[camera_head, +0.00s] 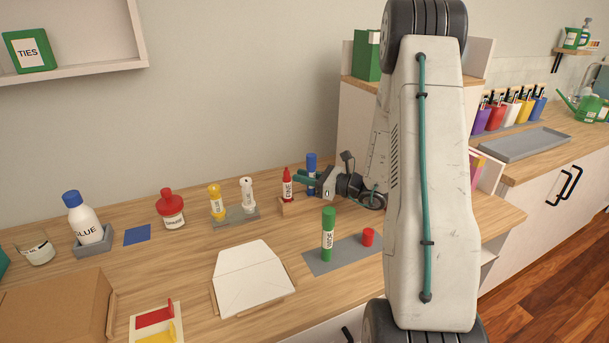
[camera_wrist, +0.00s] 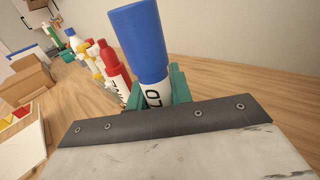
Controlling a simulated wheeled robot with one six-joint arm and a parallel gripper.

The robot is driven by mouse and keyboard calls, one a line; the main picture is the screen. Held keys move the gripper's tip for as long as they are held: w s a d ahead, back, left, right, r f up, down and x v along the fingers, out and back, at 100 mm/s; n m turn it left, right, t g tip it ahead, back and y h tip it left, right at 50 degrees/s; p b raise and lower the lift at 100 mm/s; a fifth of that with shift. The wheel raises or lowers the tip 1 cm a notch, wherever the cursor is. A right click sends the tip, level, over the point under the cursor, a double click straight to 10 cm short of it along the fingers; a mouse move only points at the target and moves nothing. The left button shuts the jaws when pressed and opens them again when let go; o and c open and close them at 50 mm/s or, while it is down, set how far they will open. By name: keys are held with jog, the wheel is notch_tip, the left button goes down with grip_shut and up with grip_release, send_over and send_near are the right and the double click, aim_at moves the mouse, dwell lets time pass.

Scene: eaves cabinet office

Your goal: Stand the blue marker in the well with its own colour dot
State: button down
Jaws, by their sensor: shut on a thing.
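The blue marker (camera_head: 311,162) stands about upright, cap up, in the head view, just behind and right of the red marker (camera_head: 287,187). My gripper (camera_head: 308,181) is shut on its lower body; in the wrist view my green fingers (camera_wrist: 155,96) lie either side of the blue marker (camera_wrist: 142,42). The red marker stands in a small wooden block (camera_head: 291,209). The blue marker's foot is hidden, so I cannot tell if it is in a well. No colour dots can be made out.
A green marker (camera_head: 328,236) and a red cap (camera_head: 368,237) stand on a grey mat (camera_head: 322,263) in front. Yellow and white bottles stand on a grey tray (camera_head: 237,217) to the left. An envelope (camera_head: 252,282) lies at the front. Bare wood lies between them.

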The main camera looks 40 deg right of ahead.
jog(key=shift+f, duration=0.35)
jog(key=c, duration=1.2)
grip_release()
jog(key=shift+o, duration=0.2)
jog(key=shift+r, duration=0.1)
notch_tip(320, 180, up, 10)
jog(key=d+f+m+h, duration=0.1)
jog(key=d+m+h, duration=0.1)
jog(key=h, duration=0.1)
jog(key=s+d+f+m+t+h, duration=0.1)
jog(key=d+f+m+h, duration=0.1)
jog(key=d+h, duration=0.1)
jog(key=d+f+m+t+h, duration=0.1)
jog(key=d+m+h, duration=0.1)
jog(key=d+h, duration=0.1)
jog(key=shift+s+d+f, duration=0.2)
jog(key=shift+s+f, duration=0.15)
